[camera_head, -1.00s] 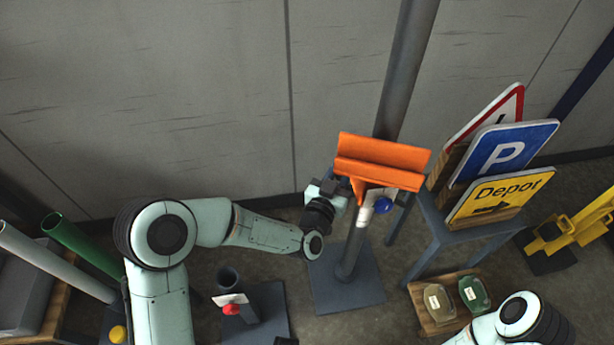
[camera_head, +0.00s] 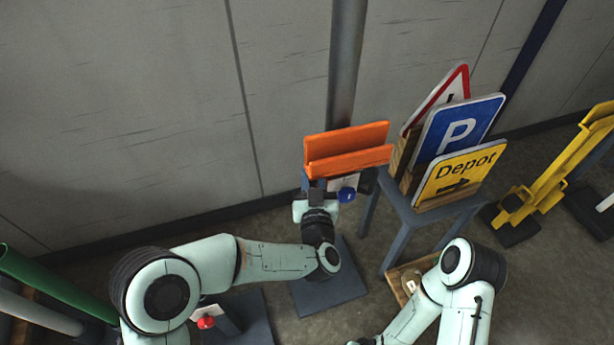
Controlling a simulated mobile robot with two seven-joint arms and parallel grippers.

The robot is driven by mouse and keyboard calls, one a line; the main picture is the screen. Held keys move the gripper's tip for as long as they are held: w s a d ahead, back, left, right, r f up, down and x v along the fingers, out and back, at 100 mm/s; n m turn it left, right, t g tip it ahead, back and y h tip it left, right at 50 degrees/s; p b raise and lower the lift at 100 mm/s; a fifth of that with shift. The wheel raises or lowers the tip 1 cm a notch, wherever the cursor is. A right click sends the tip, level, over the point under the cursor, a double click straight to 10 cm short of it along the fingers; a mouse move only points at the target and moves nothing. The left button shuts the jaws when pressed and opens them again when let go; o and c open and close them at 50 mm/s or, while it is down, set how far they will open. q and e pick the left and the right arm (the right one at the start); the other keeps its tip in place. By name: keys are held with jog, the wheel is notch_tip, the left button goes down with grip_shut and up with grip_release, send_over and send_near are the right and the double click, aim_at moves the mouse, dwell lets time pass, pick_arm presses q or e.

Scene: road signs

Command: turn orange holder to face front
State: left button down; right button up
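The orange holder (camera_head: 347,150) is a wide slotted piece at the upper end of a stand in front of the grey pole, with its long side running across the view and its right end slightly higher. A blue knob (camera_head: 347,195) sits just below it. My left gripper (camera_head: 316,190) is at the holder's underside, left of the knob; its fingers are mostly hidden, so I cannot tell whether they grip anything. My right arm (camera_head: 455,290) is at the lower right, and its gripper is not clearly visible at the bottom edge.
A blue-grey rack (camera_head: 430,215) to the right carries a red-edged triangular sign (camera_head: 440,98), a blue P sign (camera_head: 458,130) and a yellow Depot sign (camera_head: 460,172). A wooden tray (camera_head: 397,280) lies below it. A grey pole (camera_head: 345,70) stands behind the holder.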

pick_arm(q)
jog(key=shift+s+d, duration=0.1)
jog(key=shift+d, duration=0.1)
jog(key=c, duration=1)
grip_release()
jog(key=s, duration=1.3)
jog(key=shift+s+a, duration=0.15)
jog(key=shift+a, duration=0.15)
pick_arm(e)
jog(key=shift+s+a+r, duration=0.2)
jog(key=shift+s+r, duration=0.1)
jog(key=shift+s, duration=0.1)
